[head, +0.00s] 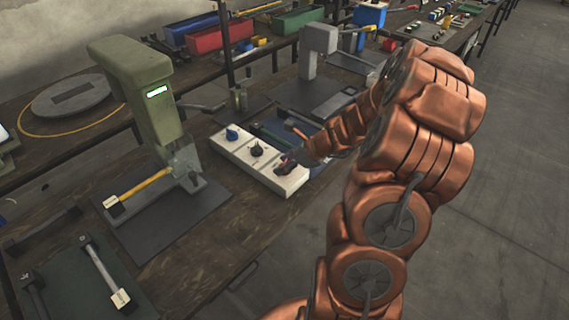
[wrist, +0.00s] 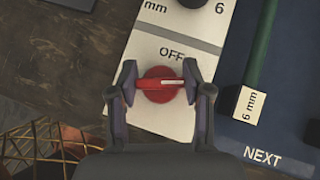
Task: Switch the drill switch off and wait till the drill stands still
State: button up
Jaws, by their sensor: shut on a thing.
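The red drill switch (wrist: 158,84) sits on the white switch panel (wrist: 147,50), below the printed word OFF. A light pointer line on its red bar points right in the wrist view. My gripper (wrist: 160,84) has its two fingers on either side of the switch, shut on the ends of the bar. In the head view my gripper (head: 288,162) is at the near end of the panel (head: 237,150) and mostly covers the red switch.
The panel also carries a blue knob (head: 232,134) and a black knob (head: 257,151). A blue mat (wrist: 275,100) marked NEXT lies to the right in the wrist view, with a 6 mm tag (wrist: 249,105) on it. A grey press (head: 318,60) stands behind.

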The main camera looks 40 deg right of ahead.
jog(key=n+g+y+p, duration=0.1)
jog(key=n+p, duration=0.1)
jog(key=n, duration=0.1)
jog(key=shift+y, duration=0.4)
jog(key=n+g+y, duration=0.1)
jog(key=n+g, duration=0.1)
jog(key=n, duration=0.1)
jog(key=shift+f+n+g, duration=0.1)
jog(key=shift+n+g, duration=0.2)
jog(key=shift+g, duration=0.1)
jog(key=n+g+y+b, duration=0.1)
jog(key=n+g, duration=0.2)
jog(key=n, duration=0.1)
jog(key=shift+b, duration=0.35)
jog(key=shift+n+g+b, duration=0.6)
jog(key=shift+n+g, duration=0.6)
jog(key=shift+n, duration=0.3)
jog(key=o, duration=1.2)
jog(key=shift+r, duration=0.2)
